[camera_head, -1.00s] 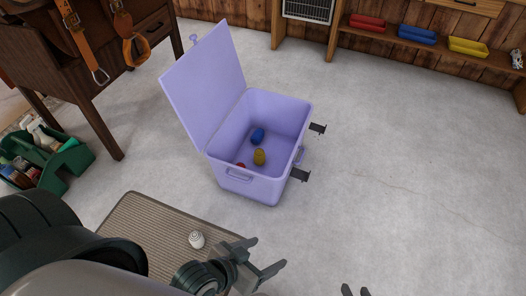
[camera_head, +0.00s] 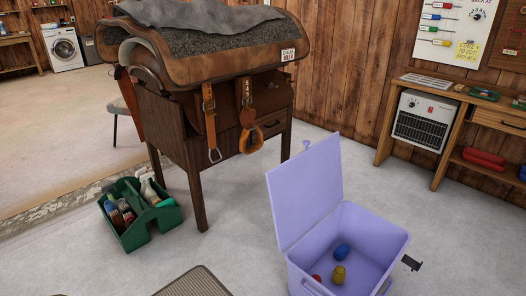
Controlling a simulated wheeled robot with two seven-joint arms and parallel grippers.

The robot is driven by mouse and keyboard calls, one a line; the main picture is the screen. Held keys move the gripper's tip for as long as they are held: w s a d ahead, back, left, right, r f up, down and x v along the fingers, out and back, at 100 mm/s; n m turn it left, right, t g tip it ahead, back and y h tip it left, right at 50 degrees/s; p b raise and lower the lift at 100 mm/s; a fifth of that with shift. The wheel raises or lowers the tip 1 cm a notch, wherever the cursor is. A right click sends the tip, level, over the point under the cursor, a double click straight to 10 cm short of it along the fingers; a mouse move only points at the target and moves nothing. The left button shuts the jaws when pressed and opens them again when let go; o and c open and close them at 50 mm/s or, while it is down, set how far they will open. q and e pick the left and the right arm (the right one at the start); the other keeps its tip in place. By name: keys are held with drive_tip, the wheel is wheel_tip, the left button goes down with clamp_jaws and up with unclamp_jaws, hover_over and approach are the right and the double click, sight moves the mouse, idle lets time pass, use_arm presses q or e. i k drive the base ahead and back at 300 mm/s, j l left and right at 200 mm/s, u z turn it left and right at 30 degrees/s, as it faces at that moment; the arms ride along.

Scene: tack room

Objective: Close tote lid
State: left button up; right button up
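The lavender tote (camera_head: 376,222) stands on the concrete floor at the lower right of the head view, its front cut off by the bottom edge. Its lid (camera_head: 306,190) is open and stands up, tilted back on the tote's left side, with a small tab on top. Inside the tote lie a blue item (camera_head: 342,251), a yellow item (camera_head: 338,275) and a red item (camera_head: 317,279). Neither of my grippers shows in the view now.
A saddle (camera_head: 200,62) rests on a dark wooden stand (camera_head: 176,165) behind the lid. A green caddy (camera_head: 140,215) with bottles stands at left. A ribbed mat (camera_head: 192,283) lies in front. A heater (camera_head: 424,120) sits in a bench at right.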

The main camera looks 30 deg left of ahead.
sight(302, 189)
drive_tip(key=u, duration=0.75)
drive_tip(key=i+j+z, duration=0.2)
drive_tip(key=j, duration=0.2)
drive_tip(key=i+j+z, duration=0.2)
drive_tip(key=j, duration=0.2)
